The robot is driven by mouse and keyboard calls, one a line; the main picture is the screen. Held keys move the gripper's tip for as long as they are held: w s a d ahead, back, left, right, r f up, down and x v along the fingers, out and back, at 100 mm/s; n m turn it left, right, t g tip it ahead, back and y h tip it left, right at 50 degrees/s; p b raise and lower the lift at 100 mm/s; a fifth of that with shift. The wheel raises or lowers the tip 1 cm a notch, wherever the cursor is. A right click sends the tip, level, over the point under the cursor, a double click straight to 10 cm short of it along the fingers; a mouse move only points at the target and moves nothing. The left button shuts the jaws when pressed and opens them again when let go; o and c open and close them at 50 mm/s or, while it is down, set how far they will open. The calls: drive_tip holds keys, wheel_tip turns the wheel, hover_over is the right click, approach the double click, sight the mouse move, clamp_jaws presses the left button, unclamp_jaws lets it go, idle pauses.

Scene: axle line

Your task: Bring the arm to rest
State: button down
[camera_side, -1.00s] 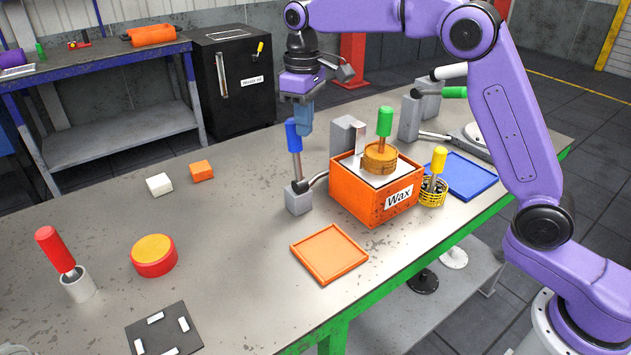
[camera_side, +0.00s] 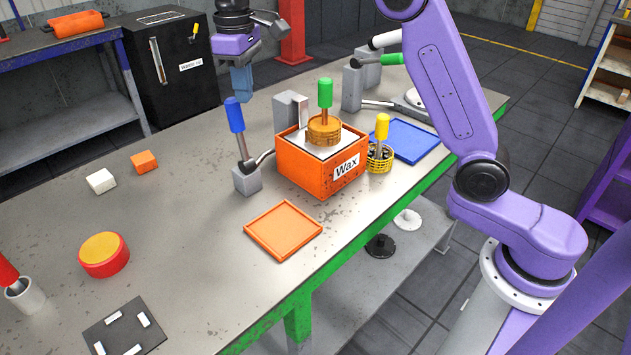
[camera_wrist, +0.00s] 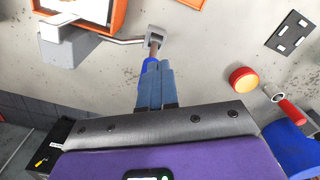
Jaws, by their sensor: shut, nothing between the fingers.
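My gripper (camera_side: 242,88) is raised above the far side of the table, empty, with its fingers together. In the side view it is above and apart from a blue-handled tool (camera_side: 235,118), which leans in a small grey block (camera_side: 247,180). In the wrist view my closed blue fingers (camera_wrist: 156,75) point toward the blue handle (camera_wrist: 150,65) and partly cover it. The orange box labelled Wax (camera_side: 318,172) stands on the table (camera_side: 180,230) to the right of the grey block. A green-handled tool (camera_side: 325,95) stands upright on its brown round piece (camera_side: 324,130).
An orange tray (camera_side: 283,230), a blue tray (camera_side: 405,140) and a yellow basket (camera_side: 379,158) lie around the box. A red and yellow disc (camera_side: 104,255), two small blocks (camera_side: 101,181) and a dark plate (camera_side: 125,328) are at left. A black cabinet (camera_side: 170,65) stands behind the table.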

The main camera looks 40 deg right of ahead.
drive_tip(key=s+d+f+n, duration=0.2)
drive_tip(key=s+d+f, duration=0.1)
drive_tip(key=s, duration=0.9)
drive_tip(key=s+d+f+n, duration=0.2)
drive_tip(key=s+d+f, duration=0.2)
drive_tip(key=s, duration=0.9)
drive_tip(key=s+d+f+n, duration=0.2)
drive_tip(key=s+d+f, duration=0.1)
drive_tip(key=s, duration=0.9)
drive_tip(key=shift+s+d+f+n, duration=0.25)
drive_tip(key=shift+s+d+n, duration=0.05)
drive_tip(key=shift+s+d, duration=0.1)
